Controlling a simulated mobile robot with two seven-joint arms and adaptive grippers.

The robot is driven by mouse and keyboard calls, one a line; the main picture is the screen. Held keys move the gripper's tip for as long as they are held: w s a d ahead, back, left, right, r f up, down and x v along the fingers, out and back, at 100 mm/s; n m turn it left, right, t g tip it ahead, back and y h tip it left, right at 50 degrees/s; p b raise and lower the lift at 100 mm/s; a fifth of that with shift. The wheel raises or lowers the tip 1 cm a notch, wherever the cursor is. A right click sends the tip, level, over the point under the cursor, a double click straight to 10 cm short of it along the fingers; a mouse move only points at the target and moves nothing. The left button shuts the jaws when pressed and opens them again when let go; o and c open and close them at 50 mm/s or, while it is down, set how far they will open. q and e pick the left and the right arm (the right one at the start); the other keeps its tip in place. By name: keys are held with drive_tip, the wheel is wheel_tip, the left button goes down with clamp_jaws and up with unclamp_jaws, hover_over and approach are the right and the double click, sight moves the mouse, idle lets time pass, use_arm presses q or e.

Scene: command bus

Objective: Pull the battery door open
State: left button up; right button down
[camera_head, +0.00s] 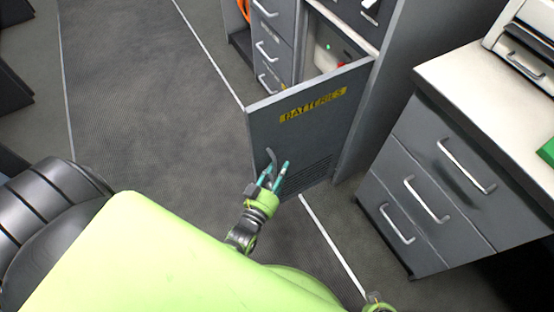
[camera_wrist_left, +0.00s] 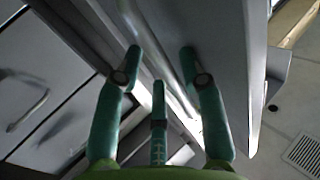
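The battery door (camera_head: 300,130) is a dark grey panel with a yellow "BATTERIES" label (camera_head: 313,104). It stands swung out from its cabinet, which joins it at the right. Part of the cabinet inside (camera_head: 326,58) shows above its top edge. The door handle (camera_head: 271,160) is near the free left edge. My left gripper (camera_head: 275,173) is at the handle, in front of the door face. In the left wrist view its teal fingers (camera_wrist_left: 160,60) are spread apart, with a pale bar between them; I cannot tell whether they touch it.
A drawer cabinet (camera_head: 440,185) with a pale top stands at the right. Another drawer stack (camera_head: 268,45) is behind the door. Grey floor (camera_head: 180,110) with white lines is clear to the left of the door.

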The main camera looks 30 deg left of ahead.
use_arm(q)
drive_tip(key=shift+s+a, duration=0.1)
drive_tip(key=shift+a, duration=0.05)
use_arm(e)
drive_tip(key=shift+w, duration=0.1)
use_arm(q)
drive_tip(key=s, duration=1.2)
drive_tip(key=shift+d, duration=0.25)
